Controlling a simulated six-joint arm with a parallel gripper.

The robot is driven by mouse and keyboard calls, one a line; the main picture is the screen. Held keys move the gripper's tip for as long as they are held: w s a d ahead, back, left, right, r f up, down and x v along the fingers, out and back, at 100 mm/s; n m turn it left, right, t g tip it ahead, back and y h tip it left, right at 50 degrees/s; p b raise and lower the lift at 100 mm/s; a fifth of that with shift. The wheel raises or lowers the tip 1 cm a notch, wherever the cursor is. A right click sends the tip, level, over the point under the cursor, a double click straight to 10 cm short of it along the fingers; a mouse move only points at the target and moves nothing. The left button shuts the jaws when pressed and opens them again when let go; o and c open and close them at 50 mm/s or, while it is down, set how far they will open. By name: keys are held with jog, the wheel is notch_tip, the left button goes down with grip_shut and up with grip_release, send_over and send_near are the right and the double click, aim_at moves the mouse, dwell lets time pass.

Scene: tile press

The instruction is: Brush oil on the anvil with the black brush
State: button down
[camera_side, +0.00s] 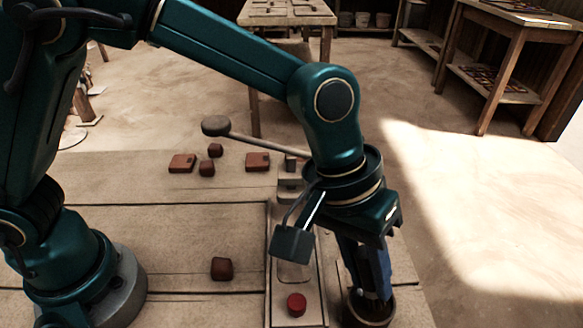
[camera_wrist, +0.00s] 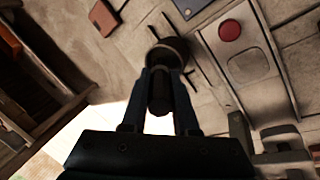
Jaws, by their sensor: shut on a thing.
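My gripper (camera_side: 371,290) points down at the right and is shut on the black brush. In the wrist view the dark brush handle (camera_wrist: 160,97) stands between the two fingers. The brush's lower end reaches to a dark round pot (camera_side: 368,314), which also shows in the wrist view (camera_wrist: 181,46); the bristles are hidden. The anvil appears to be the pale plate (camera_side: 294,271) on the press base, left of my gripper; it also shows in the wrist view (camera_wrist: 235,65). I cannot tell whether there is oil on it.
The press has a long lever with a round knob (camera_side: 215,126) reaching left, and a red button (camera_side: 296,304) at the front of its base. Reddish-brown clay pieces (camera_side: 182,163) lie behind, and one clay lump (camera_side: 222,268) lies left of the press. A shelf table (camera_side: 505,90) stands back right.

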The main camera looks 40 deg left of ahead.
jog(key=shift+f, duration=0.7)
dwell(1.3)
jog(key=shift+r, duration=3.6)
jog(key=shift+w, duration=0.1)
